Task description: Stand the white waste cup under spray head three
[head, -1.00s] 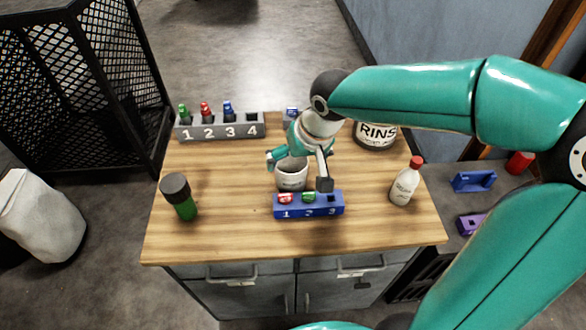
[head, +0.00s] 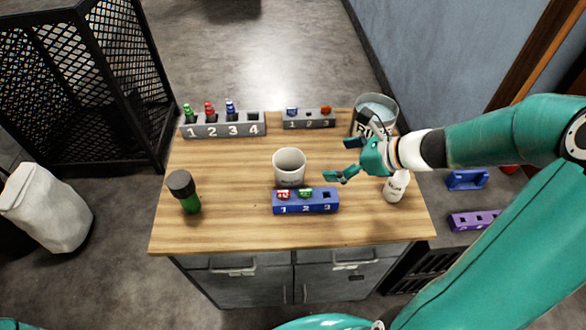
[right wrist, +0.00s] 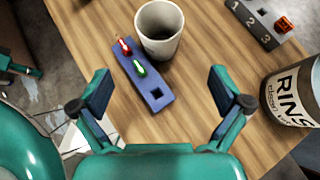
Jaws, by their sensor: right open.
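The white waste cup (head: 289,179) stands upright and empty on the wooden table, just behind the blue block (head: 290,208) numbered 1, 2, 3. In the right wrist view the cup (right wrist: 158,47) is beyond my fingers, beside the block's red and green pieces. Slots 1 and 2 hold a red piece (head: 283,194) and a green piece (head: 306,192); slot 3 is empty. My right gripper (head: 337,160) is open and empty, to the right of the cup and apart from it. A teal part at the wrist view's left edge looks like my left gripper (right wrist: 22,68), cut off. I see no labelled spray head.
A grey rack (head: 222,130) numbered 1 to 4 and a smaller grey rack (head: 308,123) stand at the back. A RINS bucket (head: 376,108) and a white bottle (head: 394,190) are at the right. A dark-capped green bottle (head: 184,190) stands left.

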